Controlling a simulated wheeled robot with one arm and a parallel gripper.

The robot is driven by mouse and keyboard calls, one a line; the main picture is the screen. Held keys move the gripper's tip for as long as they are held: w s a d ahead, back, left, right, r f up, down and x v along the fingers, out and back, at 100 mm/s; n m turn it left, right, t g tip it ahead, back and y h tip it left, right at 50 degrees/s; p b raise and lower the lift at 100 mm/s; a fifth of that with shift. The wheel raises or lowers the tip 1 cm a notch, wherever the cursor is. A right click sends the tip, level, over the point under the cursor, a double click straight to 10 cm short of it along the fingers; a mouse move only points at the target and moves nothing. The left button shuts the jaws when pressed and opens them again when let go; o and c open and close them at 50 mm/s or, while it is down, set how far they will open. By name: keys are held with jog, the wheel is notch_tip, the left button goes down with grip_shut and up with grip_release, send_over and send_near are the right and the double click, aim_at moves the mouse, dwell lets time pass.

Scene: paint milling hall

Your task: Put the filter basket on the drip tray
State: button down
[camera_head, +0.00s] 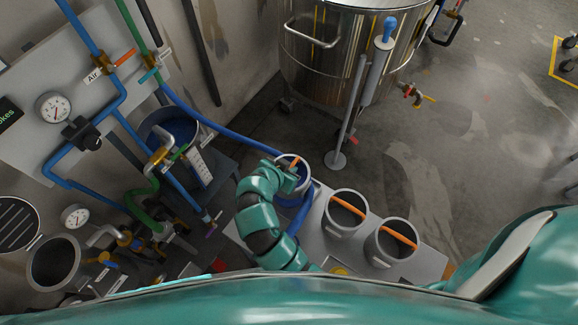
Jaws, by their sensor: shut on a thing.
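My gripper (288,178), at the end of the teal arm, is shut on a round grey vessel with an orange bar across its top, which looks like the filter basket (306,172). The arm hides much of its near side. I cannot tell whether it is lifted or resting. Two similar vessels with orange bars, a middle one (330,226) and a right one (378,254), stand upright on a pale bench (432,262). I cannot make out for sure which surface is the drip tray.
A large steel tank (325,70) stands behind, with a blue-handled rod (375,75) on a stand in front. A blue hose (225,130) runs close to my gripper. Pipes, gauges (53,108) and a bucket with blue contents (178,128) crowd the left. Floor (490,120) at right is open.

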jog(key=shift+f, duration=0.15)
jog(key=c, duration=1.5)
grip_release()
jog(key=shift+c, duration=0.2)
jog(key=shift+r, duration=0.2)
jog(key=b+v, duration=0.2)
jog(key=v, duration=1)
jog(key=shift+b, duration=0.4)
jog(key=shift+f, duration=0.1)
